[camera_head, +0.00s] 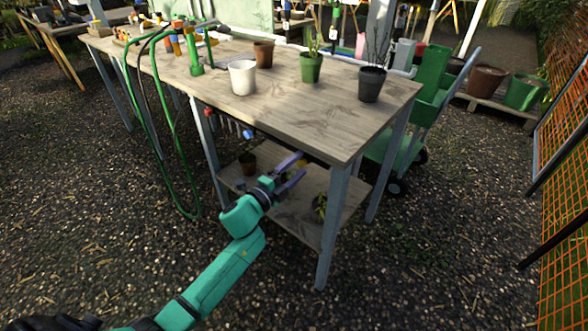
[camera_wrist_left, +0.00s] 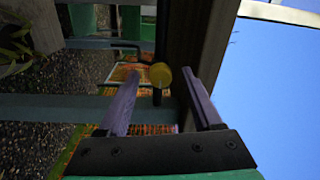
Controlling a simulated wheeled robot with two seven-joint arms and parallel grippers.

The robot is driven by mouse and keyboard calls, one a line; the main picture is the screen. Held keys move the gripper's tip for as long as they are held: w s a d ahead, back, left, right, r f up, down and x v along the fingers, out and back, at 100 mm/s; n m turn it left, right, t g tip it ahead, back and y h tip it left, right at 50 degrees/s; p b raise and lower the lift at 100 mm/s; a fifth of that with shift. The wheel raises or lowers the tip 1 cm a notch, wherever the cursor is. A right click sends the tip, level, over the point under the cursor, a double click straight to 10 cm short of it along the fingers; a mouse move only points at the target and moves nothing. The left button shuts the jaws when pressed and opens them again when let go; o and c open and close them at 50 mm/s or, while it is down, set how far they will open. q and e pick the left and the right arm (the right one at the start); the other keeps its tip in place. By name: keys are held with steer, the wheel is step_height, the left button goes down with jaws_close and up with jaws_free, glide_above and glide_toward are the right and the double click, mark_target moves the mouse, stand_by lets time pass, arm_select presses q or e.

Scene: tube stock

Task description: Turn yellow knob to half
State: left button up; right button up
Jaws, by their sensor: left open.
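A yellow knob (camera_wrist_left: 160,75) shows in the left wrist view, round and ahead of the fingers, on a dark stem or bracket below the tabletop edge. My left gripper (camera_head: 301,164) is open, its two purple fingers under the near right part of the table in the head view. In the left wrist view the knob appears between the fingertips, with no clear contact. How far it is from them is hard to tell. In the head view the knob is mostly hidden by the fingers. My right gripper is not in view.
The wooden table (camera_head: 290,105) carries a white pot (camera_head: 242,78), a green pot (camera_head: 311,68) and a black pot (camera_head: 370,84). A blue knob (camera_head: 247,134) sits under its edge. A lower shelf (camera_head: 285,215) and metal legs surround my gripper. A green hose (camera_head: 160,130) hangs left.

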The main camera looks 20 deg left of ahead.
arm_select(q)
steer(key=v, duration=1.4)
steer(key=shift+s, duration=0.25)
steer(key=shift+f, duration=0.1)
